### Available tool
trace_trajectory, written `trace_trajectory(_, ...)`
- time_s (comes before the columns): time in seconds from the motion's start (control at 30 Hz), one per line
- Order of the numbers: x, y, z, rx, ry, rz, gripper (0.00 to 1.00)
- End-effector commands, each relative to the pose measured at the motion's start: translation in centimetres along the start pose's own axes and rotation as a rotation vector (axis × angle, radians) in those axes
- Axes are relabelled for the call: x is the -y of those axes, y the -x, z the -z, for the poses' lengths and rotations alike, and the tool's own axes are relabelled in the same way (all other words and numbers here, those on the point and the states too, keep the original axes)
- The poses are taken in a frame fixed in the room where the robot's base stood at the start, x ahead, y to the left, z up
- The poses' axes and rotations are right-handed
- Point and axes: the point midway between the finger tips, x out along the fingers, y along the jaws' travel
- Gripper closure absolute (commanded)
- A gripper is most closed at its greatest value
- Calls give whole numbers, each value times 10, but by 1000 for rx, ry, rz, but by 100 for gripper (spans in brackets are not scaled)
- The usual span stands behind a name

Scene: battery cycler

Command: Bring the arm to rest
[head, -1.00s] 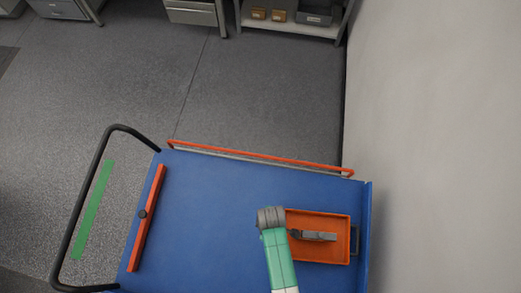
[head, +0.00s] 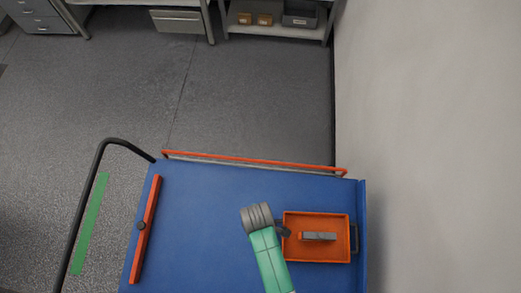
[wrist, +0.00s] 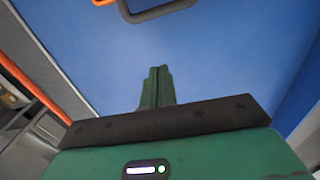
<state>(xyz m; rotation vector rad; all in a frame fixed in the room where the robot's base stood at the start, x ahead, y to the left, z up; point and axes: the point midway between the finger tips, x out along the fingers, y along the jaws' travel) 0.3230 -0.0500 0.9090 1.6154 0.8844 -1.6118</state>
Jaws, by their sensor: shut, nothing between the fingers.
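My arm reaches in from the bottom of the head view, with its green link and grey joint over the blue cart top (head: 200,215). In the wrist view my gripper (wrist: 157,70) is shut, its two green fingers together with nothing between them, above bare blue surface. In the head view the arm's end is mostly hidden; a small dark part shows at the left edge of the orange tray (head: 300,256). A grey block-like object (head: 319,236) lies in the tray. A dark handle (wrist: 160,12) is ahead of the fingers in the wrist view, apart from them.
A pale wall (head: 430,150) stands close on the right. The cart's middle is clear.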

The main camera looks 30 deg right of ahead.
Motion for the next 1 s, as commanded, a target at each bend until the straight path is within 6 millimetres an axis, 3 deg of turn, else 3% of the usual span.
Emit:
trace_trajectory(0.13, 0, 17, 0, 0, 0, 1, 100)
trace_trajectory(0.57, 0, 20, 0, 1, 0, 1, 100)
trace_trajectory(0.67, -11, 32, 6, -16, -14, -33, 100)
trace_trajectory(0.77, -51, 75, 30, -82, -74, -155, 100)
trace_trajectory(0.9, -120, 175, 75, -252, -203, -393, 100)
trace_trajectory(0.97, -144, 222, 92, -338, -258, -486, 100)
trace_trajectory(1.0, -157, 255, 102, -399, -294, -545, 100)
